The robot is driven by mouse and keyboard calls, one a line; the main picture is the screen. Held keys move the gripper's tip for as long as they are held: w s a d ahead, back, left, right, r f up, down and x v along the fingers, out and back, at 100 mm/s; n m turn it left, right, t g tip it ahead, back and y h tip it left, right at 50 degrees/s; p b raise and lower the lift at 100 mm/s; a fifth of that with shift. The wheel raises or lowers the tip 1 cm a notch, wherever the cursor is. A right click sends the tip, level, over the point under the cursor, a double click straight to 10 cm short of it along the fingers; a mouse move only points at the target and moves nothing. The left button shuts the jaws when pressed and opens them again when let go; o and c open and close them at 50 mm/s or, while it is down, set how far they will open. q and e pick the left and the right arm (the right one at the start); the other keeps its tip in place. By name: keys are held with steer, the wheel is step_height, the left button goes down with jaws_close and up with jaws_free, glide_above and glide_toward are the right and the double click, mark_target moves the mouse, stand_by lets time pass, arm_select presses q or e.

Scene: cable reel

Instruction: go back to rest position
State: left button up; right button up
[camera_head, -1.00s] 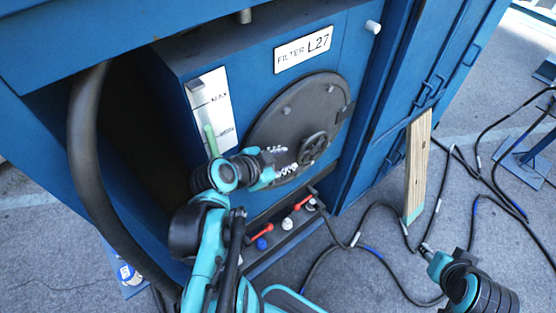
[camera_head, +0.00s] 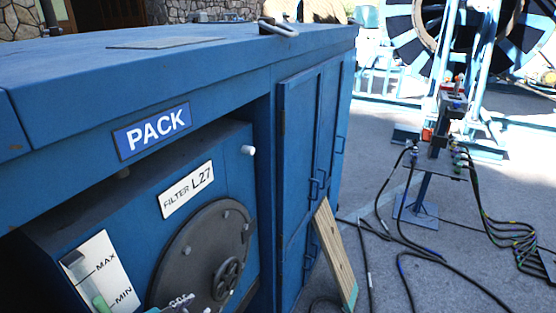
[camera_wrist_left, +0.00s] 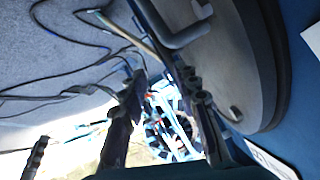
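My left gripper (camera_wrist_left: 162,88) shows in the left wrist view with its two dark fingers apart and nothing between them. In the head view only a small part of it (camera_head: 180,303) shows at the bottom edge, in front of the round grey hatch (camera_head: 190,252). The hatch has a handwheel (camera_head: 227,278) and sits on the blue pack. In the left wrist view the hatch (camera_wrist_left: 235,60) is close beside the fingers; I cannot tell whether they touch it. My right gripper is not identifiable in either current view.
The blue cabinet (camera_head: 225,58) fills the left of the head view. A wooden plank (camera_head: 333,250) leans against its doors. Black cables (camera_head: 440,257) lie on the paving around a stand (camera_head: 425,195). A large reel (camera_head: 450,40) stands behind. Some paving at right is clear.

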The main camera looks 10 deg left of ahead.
arm_select(q)
steer(key=d+f+n+g+y+b, duration=0.1)
steer(key=d+f+n+g+b, duration=0.2)
steer(key=d+f+n, duration=0.3)
step_height(320, 180, down, 3)
steer(key=shift+f+b, duration=0.15)
steer(key=shift+b, duration=0.7)
steer(key=shift+o, duration=0.3)
steer(key=shift+s+n, duration=0.1)
steer(key=shift+n, duration=0.2)
